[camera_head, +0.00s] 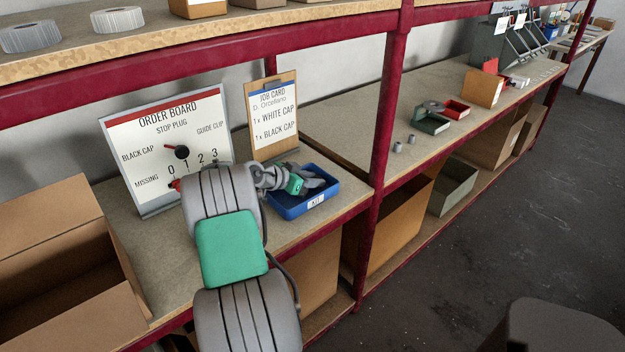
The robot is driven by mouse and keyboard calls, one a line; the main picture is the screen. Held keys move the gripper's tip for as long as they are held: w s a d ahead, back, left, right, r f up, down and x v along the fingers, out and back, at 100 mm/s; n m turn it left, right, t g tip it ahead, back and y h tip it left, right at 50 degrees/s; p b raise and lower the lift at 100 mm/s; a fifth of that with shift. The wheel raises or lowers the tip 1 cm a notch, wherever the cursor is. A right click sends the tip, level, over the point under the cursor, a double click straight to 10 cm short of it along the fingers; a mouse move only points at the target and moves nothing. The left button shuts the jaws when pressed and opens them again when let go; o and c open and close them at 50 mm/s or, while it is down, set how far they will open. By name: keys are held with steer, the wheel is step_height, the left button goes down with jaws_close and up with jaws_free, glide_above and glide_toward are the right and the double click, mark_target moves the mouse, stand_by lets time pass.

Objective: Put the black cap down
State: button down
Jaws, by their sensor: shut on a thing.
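My gripper (315,184) is at the end of my arm, low over the blue tray (300,208) on the shelf. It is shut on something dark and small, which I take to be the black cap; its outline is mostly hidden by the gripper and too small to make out. The tray has a white label on its front wall reading KIT. Dark and grey shapes show inside it, and I cannot tell gripper parts from contents. Whether the held thing touches the tray floor is not clear.
An order board (140,118) and a job card (272,112), listing one white and one black cap, stand behind. A red post (385,110) rises right of the tray. Beyond it are small grey pieces (398,148), a green tray (430,124) and a red tray (457,109).

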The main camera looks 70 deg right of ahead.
steer(key=shift+f, duration=0.15)
steer(key=c, duration=1)
jaws_free()
steer(key=shift+c, duration=0.2)
steer(key=shift+w+a+r, duration=0.15)
steer(key=shift+a+r, duration=0.05)
steer(key=shift+r, duration=0.1)
steer(key=v, duration=1.1)
steer(key=shift+a, duration=0.3)
